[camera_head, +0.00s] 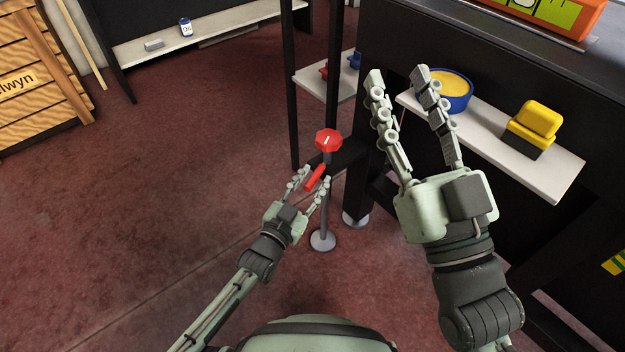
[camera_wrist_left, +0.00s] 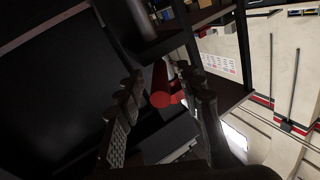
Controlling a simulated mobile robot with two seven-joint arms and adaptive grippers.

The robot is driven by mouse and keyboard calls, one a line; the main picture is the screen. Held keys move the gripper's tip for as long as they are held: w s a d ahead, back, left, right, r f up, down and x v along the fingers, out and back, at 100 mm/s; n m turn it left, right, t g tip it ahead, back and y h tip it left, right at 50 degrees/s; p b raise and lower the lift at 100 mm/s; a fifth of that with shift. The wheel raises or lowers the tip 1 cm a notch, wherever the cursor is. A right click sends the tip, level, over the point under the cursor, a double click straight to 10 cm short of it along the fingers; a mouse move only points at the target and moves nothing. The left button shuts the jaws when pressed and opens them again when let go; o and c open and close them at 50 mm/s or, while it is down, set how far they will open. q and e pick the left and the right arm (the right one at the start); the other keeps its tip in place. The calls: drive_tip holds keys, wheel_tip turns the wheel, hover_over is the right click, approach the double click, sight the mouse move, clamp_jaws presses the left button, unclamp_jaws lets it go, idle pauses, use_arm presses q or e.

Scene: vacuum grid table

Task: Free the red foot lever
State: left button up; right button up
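The red foot lever (camera_head: 315,179) is a short red bar low on the black table frame, just below a red octagonal knob (camera_head: 328,141). My left gripper (camera_head: 313,178) has its fingers apart, one on each side of the bar's lower end. In the left wrist view the red end of the lever (camera_wrist_left: 161,99) shows between the two dark fingers (camera_wrist_left: 163,86). I cannot tell whether a finger touches it. My right gripper (camera_head: 397,73) is open and empty, raised in front of the table's side shelf.
A white shelf (camera_head: 557,182) on the table's side holds a blue bowl with yellow contents (camera_head: 446,88) and a yellow and black block (camera_head: 536,124). A smaller shelf (camera_head: 312,83) holds red and blue items. Table feet (camera_head: 323,240) stand close below my left gripper.

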sight(312, 179)
use_arm(q)
drive_tip(key=shift+r, duration=0.1)
wheel_tip(312, 179, up, 10)
drive_tip(key=shift+f, duration=0.1)
idle(0.3)
